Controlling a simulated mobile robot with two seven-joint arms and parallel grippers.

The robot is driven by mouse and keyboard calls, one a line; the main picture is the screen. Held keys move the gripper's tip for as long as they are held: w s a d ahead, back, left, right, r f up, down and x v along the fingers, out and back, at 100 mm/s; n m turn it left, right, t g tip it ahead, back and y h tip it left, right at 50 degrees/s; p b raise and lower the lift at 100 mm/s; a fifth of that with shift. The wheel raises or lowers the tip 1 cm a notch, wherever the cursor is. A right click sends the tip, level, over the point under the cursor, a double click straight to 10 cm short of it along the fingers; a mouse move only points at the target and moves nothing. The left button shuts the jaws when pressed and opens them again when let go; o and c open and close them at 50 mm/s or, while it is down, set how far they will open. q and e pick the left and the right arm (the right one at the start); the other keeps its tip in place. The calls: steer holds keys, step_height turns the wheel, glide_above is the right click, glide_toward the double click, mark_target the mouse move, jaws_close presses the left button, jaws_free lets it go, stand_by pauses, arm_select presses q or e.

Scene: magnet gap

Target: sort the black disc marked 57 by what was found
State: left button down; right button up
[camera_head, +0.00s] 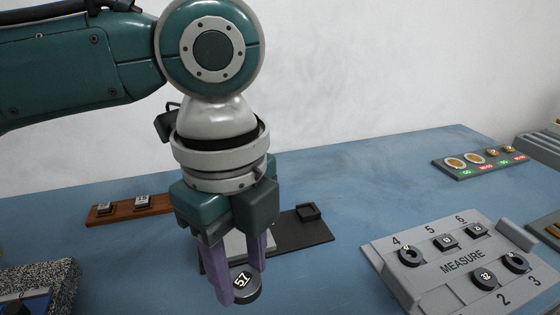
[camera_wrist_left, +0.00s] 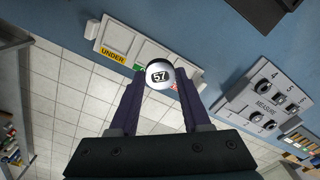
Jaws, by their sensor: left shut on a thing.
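The black disc marked 57 (camera_head: 243,283) has a silvery face with the number on a dark label. My left gripper (camera_head: 243,284) is shut on it, with one purple finger on each side, and holds it low over the near part of the blue table. In the left wrist view the disc (camera_wrist_left: 160,75) sits between the two fingertips. Beyond it in that view is a white tray (camera_wrist_left: 98,45) with compartments; one label reads UNDER, and a green and a red label are partly hidden by the disc and fingers. My right gripper is not in view.
A grey MEASURE board (camera_head: 425,290) with numbered places and several pieces stands at the right. A plate with green and red labels (camera_head: 462,173) lies at the back right. A brown rack (camera_head: 122,211) and a dark mat (camera_head: 290,237) lie behind the gripper. A speckled box (camera_head: 60,275) is at the left.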

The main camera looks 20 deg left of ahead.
arm_select(q)
steer(key=s+f+m, duration=0.1)
steer(key=f+m, duration=0.1)
steer(key=f, duration=0.1)
steer(key=s+d+f+m+b, duration=0.1)
steer(key=f+m, duration=0.1)
steer(key=m, duration=0.1)
steer(key=d+f+m, duration=0.1)
steer(key=f+m, duration=0.2)
steer(key=shift+s+f+b, duration=0.3)
steer(key=shift+s+f, duration=0.05)
steer(key=shift+s, duration=0.05)
steer(key=shift+r+p, duration=0.1)
steer(key=shift+p, duration=0.2)
steer(key=shift+f+b, duration=2.05)
steer(key=shift+f, duration=0.85)
steer(key=shift+f, duration=0.2)
